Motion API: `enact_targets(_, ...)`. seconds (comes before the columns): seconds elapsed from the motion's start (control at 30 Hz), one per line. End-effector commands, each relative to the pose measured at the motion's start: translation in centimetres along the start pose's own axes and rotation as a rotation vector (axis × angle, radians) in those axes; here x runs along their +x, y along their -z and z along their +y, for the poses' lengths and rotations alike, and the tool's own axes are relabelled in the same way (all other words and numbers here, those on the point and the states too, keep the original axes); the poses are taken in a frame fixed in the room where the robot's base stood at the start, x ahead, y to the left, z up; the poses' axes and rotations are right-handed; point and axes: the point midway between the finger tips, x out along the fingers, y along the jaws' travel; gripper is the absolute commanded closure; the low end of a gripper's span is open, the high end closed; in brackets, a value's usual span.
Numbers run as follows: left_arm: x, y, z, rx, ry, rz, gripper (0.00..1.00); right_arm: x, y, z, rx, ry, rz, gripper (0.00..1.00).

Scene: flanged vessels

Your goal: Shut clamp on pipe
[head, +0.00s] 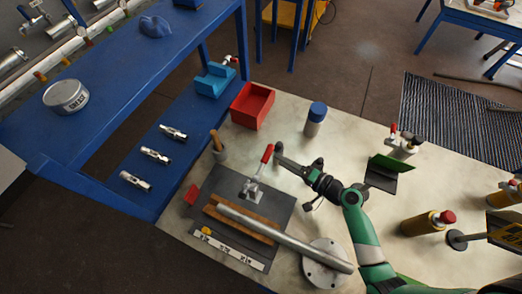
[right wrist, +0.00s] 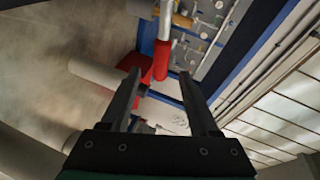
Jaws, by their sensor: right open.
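The clamp (head: 252,190) stands on a dark plate (head: 225,182), with its red handle (head: 267,153) pointing up and leaning slightly right. The silver pipe (head: 285,236) lies beside it along brown wooden supports (head: 238,226), its right end over a round flange (head: 322,272). My right gripper (head: 281,158) is open, just right of the red handle in the head view. In the right wrist view, the gripper (right wrist: 161,82) has its fingers apart, and a red handle-like part (right wrist: 164,58) shows beyond and between them. Contact cannot be told. My left gripper is not in view.
A red bin (head: 252,106) and a blue-capped bottle (head: 315,120) stand behind the clamp. A blue bench (head: 110,85) borders the left. The table's middle right is partly clear.

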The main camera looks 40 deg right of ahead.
Motion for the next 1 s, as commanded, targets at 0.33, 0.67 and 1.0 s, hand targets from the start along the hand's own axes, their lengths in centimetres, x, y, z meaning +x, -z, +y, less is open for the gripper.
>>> enact_targets(0.33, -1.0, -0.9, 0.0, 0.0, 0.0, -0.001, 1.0, 7.6, -0.1, 0.1, -0.004, 0.002, -0.003, 0.39)
enact_targets(0.67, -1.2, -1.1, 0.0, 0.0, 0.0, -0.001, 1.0, 9.6, -0.1, -0.1, -0.003, 0.0, 0.0, 0.39)
enact_targets(1.0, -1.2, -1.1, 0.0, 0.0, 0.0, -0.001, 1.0, 9.5, 0.0, -0.1, -0.003, 0.001, 0.0, 0.78)
